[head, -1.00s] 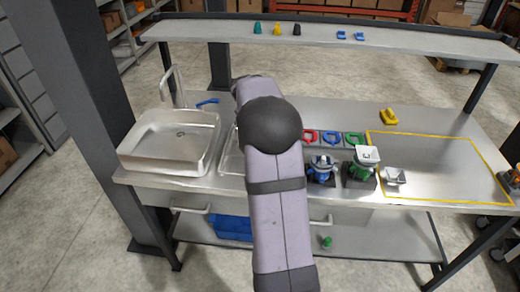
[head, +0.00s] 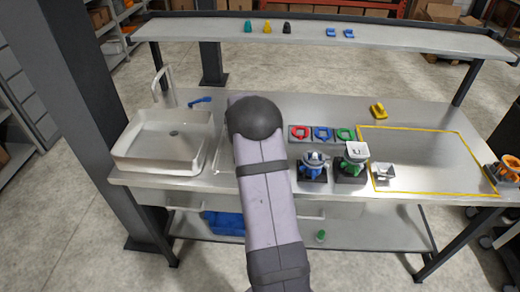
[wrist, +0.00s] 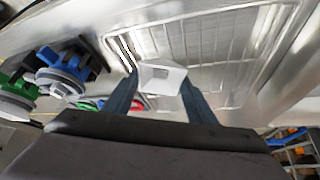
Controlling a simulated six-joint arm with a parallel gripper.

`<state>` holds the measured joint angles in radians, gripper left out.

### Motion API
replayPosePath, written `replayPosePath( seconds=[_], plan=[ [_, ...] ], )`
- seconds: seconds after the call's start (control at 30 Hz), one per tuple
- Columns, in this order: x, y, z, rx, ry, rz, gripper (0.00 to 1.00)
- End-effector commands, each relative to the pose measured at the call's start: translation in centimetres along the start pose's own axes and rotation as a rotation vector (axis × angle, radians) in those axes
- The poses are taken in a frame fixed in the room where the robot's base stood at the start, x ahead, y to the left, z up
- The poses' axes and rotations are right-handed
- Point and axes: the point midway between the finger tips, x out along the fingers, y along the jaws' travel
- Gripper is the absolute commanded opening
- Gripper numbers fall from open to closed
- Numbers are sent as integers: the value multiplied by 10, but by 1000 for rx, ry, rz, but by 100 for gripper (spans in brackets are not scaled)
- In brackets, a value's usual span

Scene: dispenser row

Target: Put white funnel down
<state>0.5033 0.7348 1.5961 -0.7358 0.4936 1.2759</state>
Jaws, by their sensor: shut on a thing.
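In the wrist view a small white funnel (wrist: 161,78) sits between the two dark fingers of my gripper (wrist: 160,88). The gripper is shut on it. Behind the funnel is a ribbed metal draining area (wrist: 215,45); the funnel appears to be above it, but I cannot tell how high. In the head view my arm hides the gripper and the held funnel.
A blue dispenser (head: 313,166) stands left of the green one. Red (head: 299,132), blue (head: 322,133) and green (head: 345,134) rings lie behind them. A sink (head: 165,158) is at the left. A yellow-outlined area (head: 425,160) at the right is largely clear; a yellow item (head: 378,111) lies behind it.

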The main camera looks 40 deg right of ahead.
Motion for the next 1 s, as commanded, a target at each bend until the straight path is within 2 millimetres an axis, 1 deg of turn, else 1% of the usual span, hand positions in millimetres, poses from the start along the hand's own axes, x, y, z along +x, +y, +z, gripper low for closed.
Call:
replayPosePath(
  seconds=[0.47,0.5,0.57,0.6,1.0],
  plan=[
    [5,0,3,0,1,-1,28],
    [5,0,3,0,1,-1,54],
    [4,0,2,0,1,-1,68],
    [4,0,2,0,1,0,70],
    [1,0,1,0,0,0,70]
  ],
)
